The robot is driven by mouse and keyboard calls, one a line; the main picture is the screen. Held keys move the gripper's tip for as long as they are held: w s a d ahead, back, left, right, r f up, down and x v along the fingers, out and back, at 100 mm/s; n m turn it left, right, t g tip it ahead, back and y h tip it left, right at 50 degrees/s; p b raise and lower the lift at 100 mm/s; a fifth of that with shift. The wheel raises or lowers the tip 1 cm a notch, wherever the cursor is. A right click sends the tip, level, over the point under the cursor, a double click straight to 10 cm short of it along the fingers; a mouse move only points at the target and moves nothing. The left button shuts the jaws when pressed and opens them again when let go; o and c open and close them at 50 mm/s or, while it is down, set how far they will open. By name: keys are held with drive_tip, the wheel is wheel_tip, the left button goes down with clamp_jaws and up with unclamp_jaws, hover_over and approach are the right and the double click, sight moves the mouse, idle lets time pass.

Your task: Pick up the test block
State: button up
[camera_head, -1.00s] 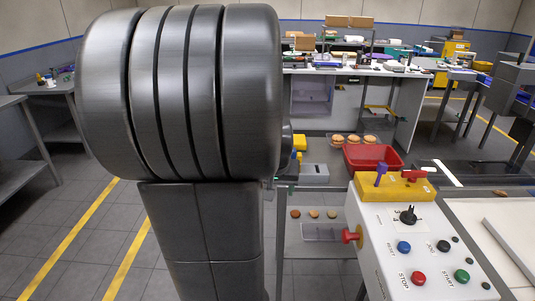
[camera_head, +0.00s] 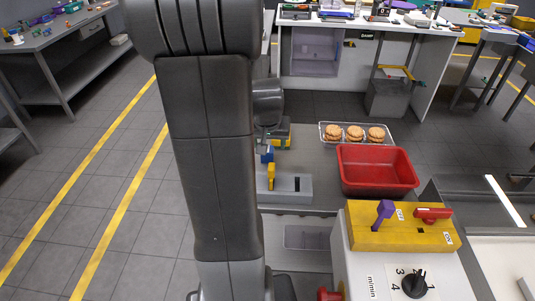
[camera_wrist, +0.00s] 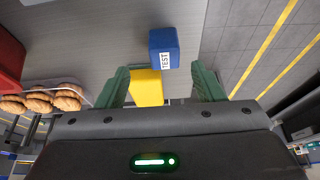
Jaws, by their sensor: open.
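The test block is a blue block with a white TEST label, lying on the grey table in the wrist view (camera_wrist: 164,47). In the head view a small blue shape beside my arm appears to be the same block (camera_head: 266,154). My gripper (camera_wrist: 160,70) is open, its two green fingers spread and empty. The blue block sits just beyond the fingertips, roughly between their lines. A yellow block (camera_wrist: 146,88) lies nearer, between the fingers in the picture; whether they touch it cannot be told. In the head view my arm partly hides this area.
A red bin (camera_head: 376,183) and a clear tray (camera_head: 389,143) of biscuits stand to the right on the table. A grey holder (camera_head: 297,187) with a yellow piece stands nearer. A yellow-topped control box (camera_head: 376,235) is at front right.

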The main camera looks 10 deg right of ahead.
drive_tip(key=shift+w+f, duration=0.1)
drive_tip(key=shift+f, duration=0.5)
drive_tip(key=shift+w+p+x, duration=0.2)
drive_tip(key=shift+p+x, duration=0.05)
drive_tip(key=shift+x, duration=1.1)
drive_tip(key=shift+w+p+x, duration=0.2)
drive_tip(key=shift+x, duration=1.15)
drive_tip(key=shift+a+r, duration=0.1)
drive_tip(key=shift+a, duration=0.1)
drive_tip(key=shift+c, duration=0.4)
drive_tip(key=c, duration=1)
